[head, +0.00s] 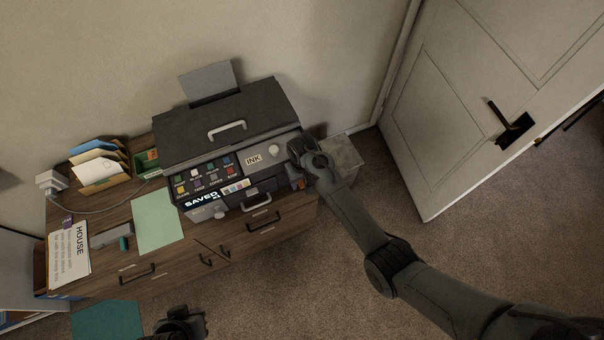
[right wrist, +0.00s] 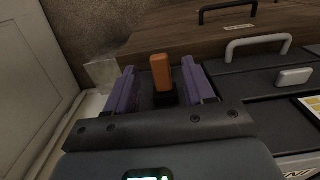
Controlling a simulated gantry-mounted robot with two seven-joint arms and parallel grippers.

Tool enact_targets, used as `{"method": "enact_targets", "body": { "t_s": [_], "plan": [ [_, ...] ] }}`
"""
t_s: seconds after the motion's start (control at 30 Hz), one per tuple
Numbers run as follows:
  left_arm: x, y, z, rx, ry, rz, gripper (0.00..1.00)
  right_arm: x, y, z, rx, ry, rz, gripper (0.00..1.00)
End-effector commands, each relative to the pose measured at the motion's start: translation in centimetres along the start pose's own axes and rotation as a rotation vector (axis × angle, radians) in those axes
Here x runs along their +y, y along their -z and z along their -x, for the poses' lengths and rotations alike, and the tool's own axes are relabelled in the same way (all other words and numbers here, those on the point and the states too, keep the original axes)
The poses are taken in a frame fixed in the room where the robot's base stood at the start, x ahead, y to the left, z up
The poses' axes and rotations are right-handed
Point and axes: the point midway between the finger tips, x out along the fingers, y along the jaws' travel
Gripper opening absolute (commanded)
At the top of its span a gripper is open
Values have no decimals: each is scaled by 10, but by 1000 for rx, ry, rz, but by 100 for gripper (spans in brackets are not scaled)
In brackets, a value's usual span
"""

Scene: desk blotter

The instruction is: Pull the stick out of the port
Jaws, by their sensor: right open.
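The orange stick (right wrist: 161,72) stands in a dark port (right wrist: 166,98) at the printer's right front corner. It also shows as a small orange patch in the head view (head: 300,184). My right gripper (right wrist: 158,80) is open, with its two purple fingers on either side of the stick. A gap shows on each side of the stick, so the fingers look apart from it. In the head view the right gripper (head: 298,178) partly covers that corner of the printer. My left gripper (head: 185,324) is low at the bottom edge, away from the desk; its jaws are unclear.
The black printer (head: 225,110) stands on the wooden desk (head: 110,255). A pale grey box (head: 345,158) stands to the right, before the door (head: 470,110).

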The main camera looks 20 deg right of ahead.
Motion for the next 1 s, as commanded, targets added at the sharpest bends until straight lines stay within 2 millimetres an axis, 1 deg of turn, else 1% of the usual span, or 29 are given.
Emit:
{"method": "enact_targets", "body": {
  "t_s": [0.1, 0.2, 0.53, 0.87, 0.9, 1.0],
  "plan": [
    [0, -1, -2, 0, 0, 0, 0, 0, 0, -10, -1, 0, 0, 53],
    [0, -1, -2, -1, 1, -1, 0, 0, 0, -13, 0, 0, 0, 53],
    [-2, -2, -2, -3, 8, -11, 0, 0, 0, -15, 0, 0, 0, 53],
    [-3, -2, -2, -4, 10, -13, 0, 0, 0, -15, 0, 0, 0, 3],
    [-3, -2, -2, -4, 10, -13, 0, 0, 0, -15, 0, 0, 0, 0],
    [-2, -2, -2, -4, 8, -11, 0, 0, 0, -15, 0, 0, 0, 0]
  ]
}}
